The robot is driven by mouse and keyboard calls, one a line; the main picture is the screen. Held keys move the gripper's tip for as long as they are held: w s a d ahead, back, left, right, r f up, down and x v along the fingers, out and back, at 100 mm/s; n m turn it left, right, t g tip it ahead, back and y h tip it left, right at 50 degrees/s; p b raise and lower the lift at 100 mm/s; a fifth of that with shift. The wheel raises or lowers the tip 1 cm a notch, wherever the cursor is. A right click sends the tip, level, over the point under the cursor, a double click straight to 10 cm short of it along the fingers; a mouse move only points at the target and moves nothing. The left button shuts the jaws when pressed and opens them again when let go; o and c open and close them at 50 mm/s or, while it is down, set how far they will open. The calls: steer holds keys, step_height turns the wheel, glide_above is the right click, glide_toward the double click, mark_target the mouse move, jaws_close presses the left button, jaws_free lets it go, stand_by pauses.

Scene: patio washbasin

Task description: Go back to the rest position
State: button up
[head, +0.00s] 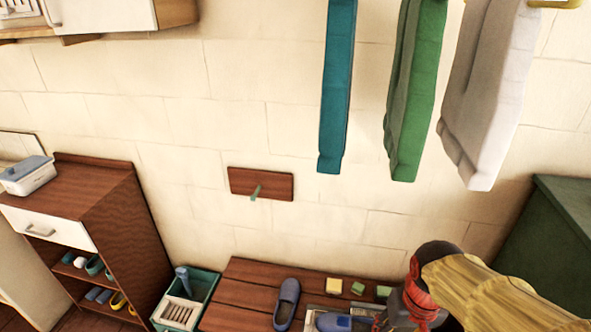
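My arm reaches in from the lower right of the head view, and my gripper (388,314) is low over the right part of a slatted wooden bench (237,294). The fingers are small, dark and partly cut off by the bottom edge, so I cannot tell whether they are open or shut. A blue-grey item (333,322) lies just left of the gripper on a pale grey tray or mat (312,311). I cannot tell whether the gripper touches it.
A blue-grey slipper (287,304) and small yellow and green blocks (334,285) are on the bench. A green crate (205,282) stands left, beside a shoe cabinet (118,205). Towels (416,90) hang above. A dark green cabinet (550,240) stands right.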

steer(key=s+a+r+n+t, duration=0.1)
steer(key=s+r+t, duration=0.3)
steer(key=r, duration=0.7)
steer(key=shift+a+t, duration=0.3)
steer(key=shift+a, duration=0.4)
